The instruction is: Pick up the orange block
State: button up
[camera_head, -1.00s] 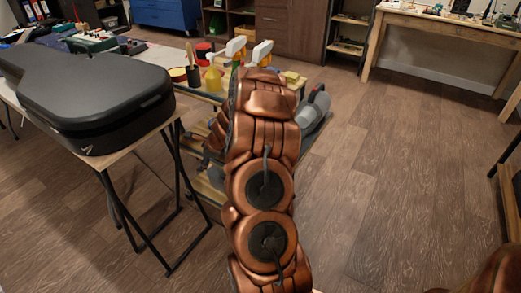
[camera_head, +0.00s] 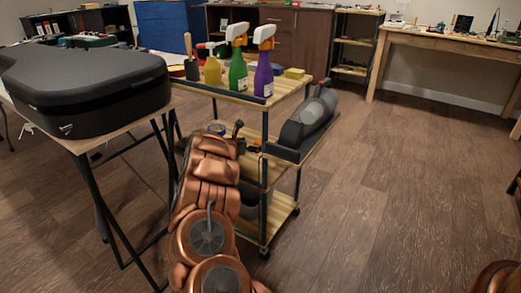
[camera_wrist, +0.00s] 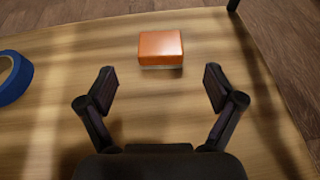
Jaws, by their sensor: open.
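The orange block (camera_wrist: 160,46) lies flat on a wooden shelf in the wrist view, top centre. It has a pale lower edge. My gripper (camera_wrist: 159,84) is open and empty, with its two fingers apart on either side of the picture's middle. The block is beyond the fingertips, between their lines and apart from them. In the head view, a small orange patch on the cart's middle shelf (camera_head: 255,145) looks like the block, partly hidden behind dark parts of my gripper.
A blue tape roll (camera_wrist: 14,77) lies left of the block on the shelf. The cart's top shelf (camera_head: 284,97) carries several spray bottles, including a purple one (camera_head: 263,68). A grey tool (camera_head: 309,118) sits on the right. A black guitar case (camera_head: 85,92) stands on a table at left.

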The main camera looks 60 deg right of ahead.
aim_at(260, 143)
jog(key=shift+x, duration=1.05)
jog(key=shift+b+x, duration=1.05)
jog(key=shift+x, duration=1.25)
jog(key=shift+d+f, duration=0.25)
jog(key=shift+d, duration=0.1)
jog(key=c, duration=1.2)
